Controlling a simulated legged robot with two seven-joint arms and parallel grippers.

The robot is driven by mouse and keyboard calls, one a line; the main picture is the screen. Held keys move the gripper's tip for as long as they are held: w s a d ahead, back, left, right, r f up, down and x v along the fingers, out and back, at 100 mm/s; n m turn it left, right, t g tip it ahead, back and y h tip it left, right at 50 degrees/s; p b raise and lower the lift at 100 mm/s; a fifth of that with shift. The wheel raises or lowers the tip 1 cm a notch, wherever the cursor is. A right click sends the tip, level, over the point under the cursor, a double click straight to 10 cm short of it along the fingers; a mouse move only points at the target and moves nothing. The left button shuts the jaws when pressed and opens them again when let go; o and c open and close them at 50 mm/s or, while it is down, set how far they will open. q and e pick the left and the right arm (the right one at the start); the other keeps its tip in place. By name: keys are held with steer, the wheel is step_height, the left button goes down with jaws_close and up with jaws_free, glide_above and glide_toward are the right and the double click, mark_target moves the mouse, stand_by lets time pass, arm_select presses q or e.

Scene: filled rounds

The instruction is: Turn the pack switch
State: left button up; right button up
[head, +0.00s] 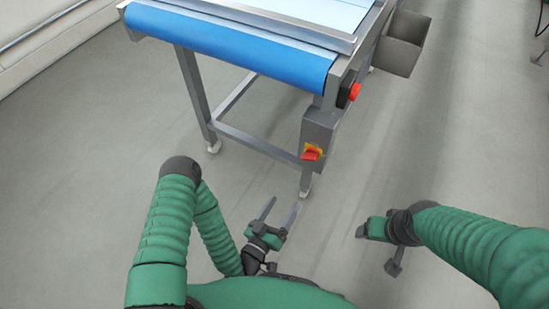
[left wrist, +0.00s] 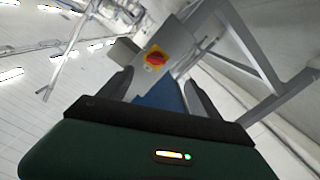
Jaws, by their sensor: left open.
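The pack switch (head: 311,153) is a red rotary knob on a yellow plate, low on a grey box (head: 320,127) at the near corner of the conveyor frame. In the left wrist view the red knob (left wrist: 155,59) shows ahead, above the gap between my fingers. My left gripper (head: 281,211) is open and empty, below and to the left of the switch in the head view, apart from it. My right gripper (head: 376,246) is at the lower right, away from the conveyor; its fingers are not clear enough to tell their state.
The conveyor has a blue belt (head: 235,50) and metal legs (head: 194,92). A red button (head: 354,92) sits on its side above the switch. A grey bin (head: 403,43) hangs farther along. The grey floor (head: 90,160) is clear around my arms.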

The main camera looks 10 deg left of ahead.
arm_select(q)
steer(key=r, duration=0.1)
steer(key=b, duration=0.4)
glide_toward(308, 160)
steer(key=x, duration=0.8)
steer(key=shift+w+f, duration=0.1)
steer(key=shift+f, duration=0.05)
steer(key=shift+w+d, duration=0.1)
steer(key=shift+w, duration=0.15)
steer(key=shift+c, duration=0.3)
steer(key=c, duration=1.3)
